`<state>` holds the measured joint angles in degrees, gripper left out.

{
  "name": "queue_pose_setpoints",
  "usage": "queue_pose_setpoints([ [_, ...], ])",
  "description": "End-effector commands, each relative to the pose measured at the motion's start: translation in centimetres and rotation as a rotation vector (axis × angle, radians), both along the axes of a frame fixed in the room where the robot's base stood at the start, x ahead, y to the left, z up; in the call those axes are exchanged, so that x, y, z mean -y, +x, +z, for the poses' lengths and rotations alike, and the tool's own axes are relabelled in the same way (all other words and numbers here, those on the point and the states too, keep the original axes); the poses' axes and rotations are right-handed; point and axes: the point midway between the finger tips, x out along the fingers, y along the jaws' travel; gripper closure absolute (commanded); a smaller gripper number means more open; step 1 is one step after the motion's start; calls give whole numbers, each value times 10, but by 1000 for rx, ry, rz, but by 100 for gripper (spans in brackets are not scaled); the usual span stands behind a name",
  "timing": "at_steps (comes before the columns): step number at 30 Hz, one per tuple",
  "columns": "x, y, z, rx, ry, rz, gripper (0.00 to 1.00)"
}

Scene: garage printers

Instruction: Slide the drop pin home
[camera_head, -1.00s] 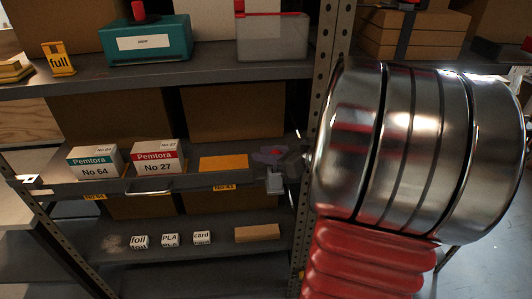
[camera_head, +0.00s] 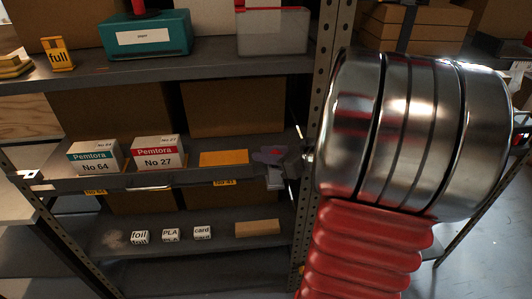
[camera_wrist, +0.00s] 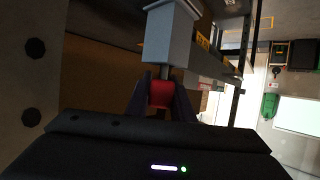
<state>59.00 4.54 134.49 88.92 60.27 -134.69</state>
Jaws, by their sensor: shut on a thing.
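The drop pin's red knob (camera_wrist: 160,95) sits between the two dark fingers of my gripper (camera_wrist: 162,88) in the wrist view. A short dark shank shows between the knob and a pale grey block (camera_wrist: 170,40); how deep the pin sits in the block cannot be told. In the head view my gripper (camera_head: 284,160) is at the right end of the middle shelf's drawer (camera_head: 120,180), beside the shelf post. A small red spot of the knob shows there, and the grey block (camera_head: 274,181) is just below it. My gripper is shut on the knob.
The perforated shelf post (camera_head: 312,130) stands close to the right of my gripper. Two Pemtora boxes, No 64 (camera_head: 95,158) and No 27 (camera_head: 158,153), and a flat orange block (camera_head: 224,158) occupy the drawer. Small labelled cubes (camera_head: 171,235) lie on the shelf below.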

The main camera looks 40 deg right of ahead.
Motion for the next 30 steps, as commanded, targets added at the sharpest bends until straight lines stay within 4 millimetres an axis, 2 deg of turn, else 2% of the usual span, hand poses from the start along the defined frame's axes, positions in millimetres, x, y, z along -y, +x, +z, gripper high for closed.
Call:
queue_pose_setpoints([
  [20,0,0,-12,-1,0,1,100],
  [30,0,0,-7,0,-1,1,100],
])
